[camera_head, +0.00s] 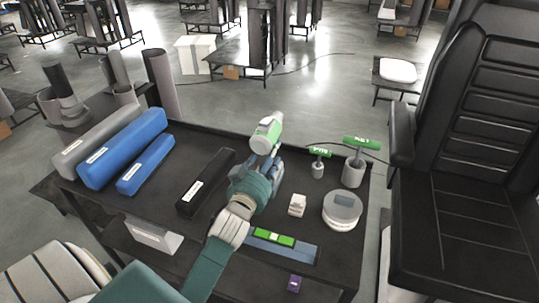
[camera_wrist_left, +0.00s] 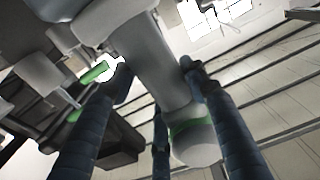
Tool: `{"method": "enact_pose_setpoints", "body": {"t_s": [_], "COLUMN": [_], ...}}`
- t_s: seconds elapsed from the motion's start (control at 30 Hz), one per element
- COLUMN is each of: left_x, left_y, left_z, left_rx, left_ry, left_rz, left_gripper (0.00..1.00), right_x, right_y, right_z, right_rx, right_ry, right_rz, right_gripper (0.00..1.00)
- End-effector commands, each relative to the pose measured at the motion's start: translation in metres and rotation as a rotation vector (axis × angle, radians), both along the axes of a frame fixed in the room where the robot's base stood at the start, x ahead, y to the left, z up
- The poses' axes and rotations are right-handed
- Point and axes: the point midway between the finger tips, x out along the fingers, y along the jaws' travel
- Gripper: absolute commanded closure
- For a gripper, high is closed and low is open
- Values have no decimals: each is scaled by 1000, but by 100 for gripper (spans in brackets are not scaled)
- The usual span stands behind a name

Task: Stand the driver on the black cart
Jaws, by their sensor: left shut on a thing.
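The driver (camera_head: 265,134), white and grey with green parts, is held up above the far edge of the black cart (camera_head: 207,150). My left gripper (camera_head: 267,162) is shut around its lower part, and the driver leans slightly. In the left wrist view the grey body of the driver (camera_wrist_left: 160,68) runs between the dark blue fingers of my left gripper (camera_wrist_left: 160,85), with a green band near its round end. The fingers hide part of the driver in the head view. My right gripper is not in view.
On the cart lie blue and grey long boxes (camera_head: 128,148), a black box (camera_head: 205,183), a small white box (camera_head: 297,205), a round white container (camera_head: 342,210), two green-handled tools (camera_head: 361,143) and a blue tray (camera_head: 300,252). A black seat (camera_head: 470,150) stands at right.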

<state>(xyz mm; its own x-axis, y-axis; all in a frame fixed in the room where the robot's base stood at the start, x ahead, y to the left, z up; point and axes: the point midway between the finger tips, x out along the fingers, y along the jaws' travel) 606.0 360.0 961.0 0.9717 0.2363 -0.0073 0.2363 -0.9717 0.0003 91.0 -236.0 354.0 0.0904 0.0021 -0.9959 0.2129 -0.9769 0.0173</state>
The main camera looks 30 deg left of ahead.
Motion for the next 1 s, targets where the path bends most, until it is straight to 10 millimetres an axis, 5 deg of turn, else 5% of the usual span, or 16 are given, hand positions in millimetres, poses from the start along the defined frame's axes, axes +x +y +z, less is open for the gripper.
{"method": "enact_pose_setpoints", "body": {"t_s": [0.1,0.13,0.2,0.57,1.0], "left_x": [1,0,0,-1,-82], "left_y": [0,0,0,0,-19], "left_z": [2,-2,-2,1,-2], "left_rx": [2,0,0,1,-2], "left_ry": [-10,0,0,0,3], "left_rz": [-1,0,0,0,1], "left_gripper": [100,51,38,37,37], "right_x": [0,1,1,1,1], "right_y": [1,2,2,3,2], "right_z": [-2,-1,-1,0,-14], "right_rx": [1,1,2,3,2], "right_ry": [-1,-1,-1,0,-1], "right_rz": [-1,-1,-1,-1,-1], "right_gripper": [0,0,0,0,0]}}
